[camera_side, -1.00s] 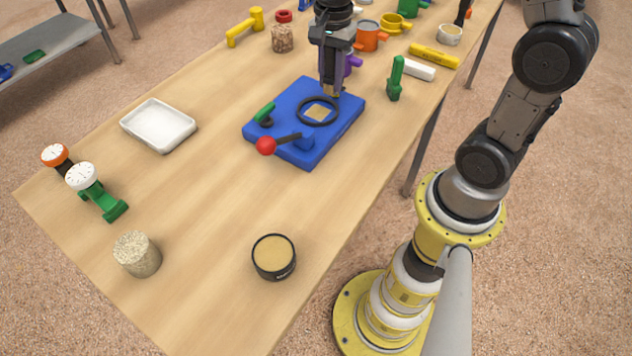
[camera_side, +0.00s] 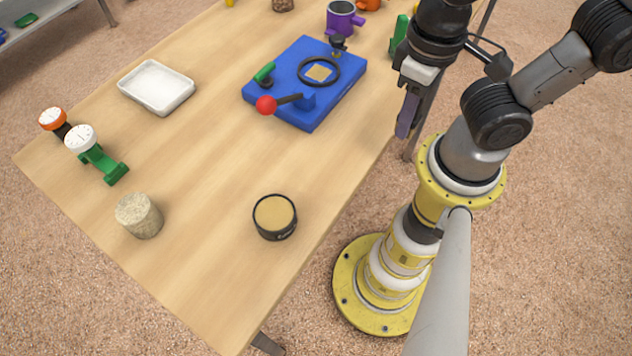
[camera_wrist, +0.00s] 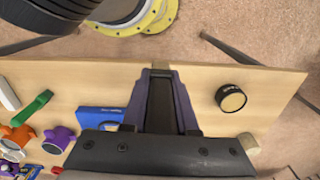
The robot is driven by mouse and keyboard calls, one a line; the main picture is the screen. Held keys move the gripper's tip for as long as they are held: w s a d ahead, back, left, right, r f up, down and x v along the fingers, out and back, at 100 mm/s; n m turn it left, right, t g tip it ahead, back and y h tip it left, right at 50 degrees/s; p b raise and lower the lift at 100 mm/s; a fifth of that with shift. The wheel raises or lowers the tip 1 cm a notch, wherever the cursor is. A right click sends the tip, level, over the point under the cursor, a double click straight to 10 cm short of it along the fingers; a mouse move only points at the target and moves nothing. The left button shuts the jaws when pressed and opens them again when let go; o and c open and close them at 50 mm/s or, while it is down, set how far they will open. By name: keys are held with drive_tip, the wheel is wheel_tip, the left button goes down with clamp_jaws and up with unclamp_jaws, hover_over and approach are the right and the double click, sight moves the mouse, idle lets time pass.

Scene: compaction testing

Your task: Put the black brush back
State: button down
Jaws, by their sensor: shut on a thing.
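My gripper (camera_side: 405,112) hangs beyond the table's right edge, close to my base, and its fingers point down. In the wrist view my gripper (camera_wrist: 160,72) has its two purple-grey fingers closed around a dark, narrow thing, which I take to be the black brush (camera_wrist: 160,105). In the side view the brush is mostly hidden by the fingers. I see no holder for the brush in the current views.
A blue plate device (camera_side: 330,98) with a black ring and a red-knobbed lever stands on the wooden table (camera_side: 205,215). Also there are a purple cup (camera_side: 343,20), green tool (camera_side: 399,35), white tray (camera_side: 157,86), dial gauges (camera_side: 80,138), stone cylinder (camera_side: 139,216) and black-rimmed soil tin (camera_side: 275,218).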

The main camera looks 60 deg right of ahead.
drive_tip(key=shift+s+a+r, duration=0.1)
drive_tip(key=shift+s+a, duration=0.05)
drive_tip(key=shift+a, duration=0.1)
drive_tip(key=shift+a+n, duration=0.15)
drive_tip(key=shift+n, duration=0.15)
drive_tip(key=w+a+f, duration=0.4)
drive_tip(key=w+a, duration=0.1)
drive_tip(key=w, duration=0.1)
hover_over(316, 186)
drive_tip(key=f, duration=0.5)
drive_tip(key=shift+s+d+f, duration=0.1)
drive_tip(key=shift+s+d, duration=0.15)
drive_tip(key=shift+w+a+f, duration=0.1)
drive_tip(key=shift+f, duration=0.1)
drive_tip(key=shift+w+a+f, duration=0.15)
drive_tip(key=shift+f, duration=1.55)
drive_tip(key=shift+f, duration=0.1)
drive_tip(key=c, duration=0.7)
unclamp_jaws()
